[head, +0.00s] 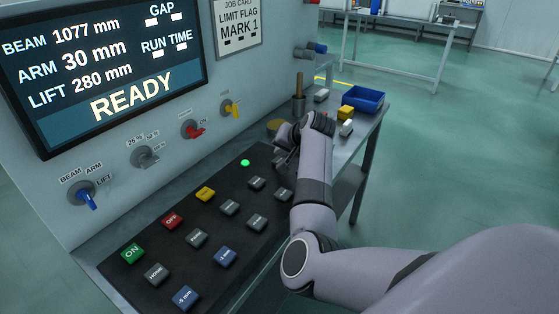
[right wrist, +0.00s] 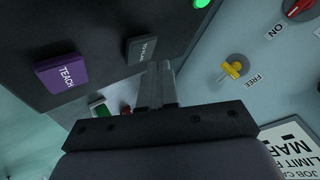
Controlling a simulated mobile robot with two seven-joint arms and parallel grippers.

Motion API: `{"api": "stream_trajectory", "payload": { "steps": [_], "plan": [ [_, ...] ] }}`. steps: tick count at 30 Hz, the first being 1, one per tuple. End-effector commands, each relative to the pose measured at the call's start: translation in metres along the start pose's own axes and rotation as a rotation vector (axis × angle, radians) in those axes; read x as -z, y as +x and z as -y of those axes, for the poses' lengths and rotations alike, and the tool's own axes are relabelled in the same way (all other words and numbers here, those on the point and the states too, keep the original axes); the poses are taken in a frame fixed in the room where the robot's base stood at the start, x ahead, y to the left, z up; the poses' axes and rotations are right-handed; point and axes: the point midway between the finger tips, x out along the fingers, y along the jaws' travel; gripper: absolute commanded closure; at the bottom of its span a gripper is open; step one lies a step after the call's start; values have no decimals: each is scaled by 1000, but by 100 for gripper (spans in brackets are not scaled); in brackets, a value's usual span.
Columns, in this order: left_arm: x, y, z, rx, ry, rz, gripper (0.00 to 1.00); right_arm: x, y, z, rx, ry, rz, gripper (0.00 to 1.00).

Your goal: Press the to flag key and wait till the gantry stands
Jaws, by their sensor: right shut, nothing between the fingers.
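The to flag key (right wrist: 141,48) is a dark grey key with partly legible lettering in the right wrist view. My right gripper (right wrist: 157,68) is shut and empty, its fingertips right by the edge of this key; I cannot tell whether they touch it. In the head view my right gripper (head: 284,158) is over the far end of the black key panel (head: 190,262), and the to flag key cannot be made out there. The display (head: 100,65) reads READY, beam 1077 mm, arm 30 mm, lift 280 mm. The gantry is not identifiable. My left gripper is not in view.
A purple TEACH key (right wrist: 62,74) is beside the to flag key. A green lamp (head: 245,163) glows on the panel among several other keys. A yellow knob (head: 231,108) and red knob (head: 194,130) are on the wall. A blue bin (head: 362,99) stands beyond my gripper.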

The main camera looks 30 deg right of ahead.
Motion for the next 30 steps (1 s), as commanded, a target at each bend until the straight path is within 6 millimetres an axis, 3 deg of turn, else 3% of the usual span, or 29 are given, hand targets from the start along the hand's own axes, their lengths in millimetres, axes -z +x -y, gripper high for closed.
{"api": "stream_trajectory", "payload": {
  "steps": [30],
  "plan": [
    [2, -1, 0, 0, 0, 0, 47, -6, 8, -6, 0, 0, 0, 100]
  ]
}}
